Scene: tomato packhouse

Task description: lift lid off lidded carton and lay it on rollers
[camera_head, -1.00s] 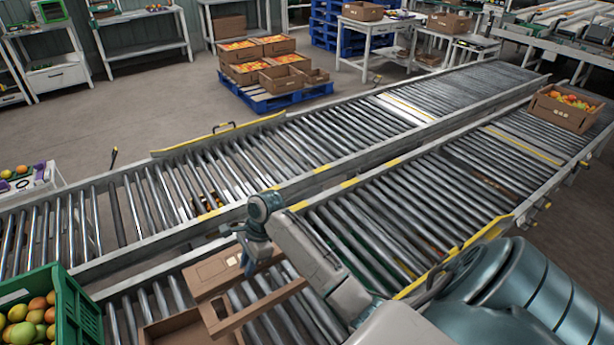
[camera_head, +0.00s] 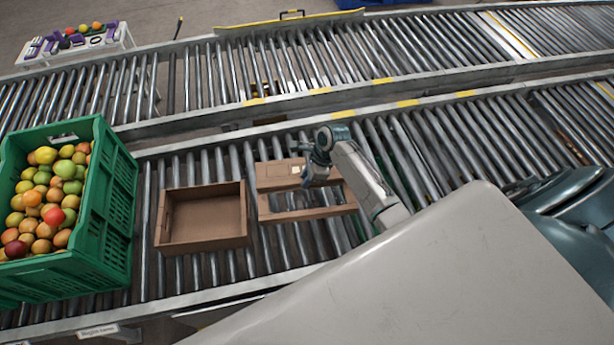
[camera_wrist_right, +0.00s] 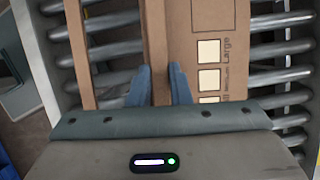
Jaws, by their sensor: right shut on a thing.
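The carton (camera_head: 203,240) stands open and looks empty on the near rollers. Its lid (camera_head: 278,175), brown card with a wide opening in it, is just right of the carton, with a narrow gap between. My right gripper (camera_head: 314,174) is shut on the lid at its far panel. In the right wrist view its two blue fingers (camera_wrist_right: 159,88) pinch a card edge of the lid (camera_wrist_right: 205,15), beside a printed panel. Rollers show under the lid; I cannot tell whether it touches them. My left gripper is not in view.
A green crate (camera_head: 112,215) full of tomatoes stands left of the carton. The near roller conveyor (camera_head: 440,150) has free room right of the lid, partly behind my arm. A second conveyor (camera_head: 215,75) runs behind it. A small white table (camera_head: 75,52) is at the far left.

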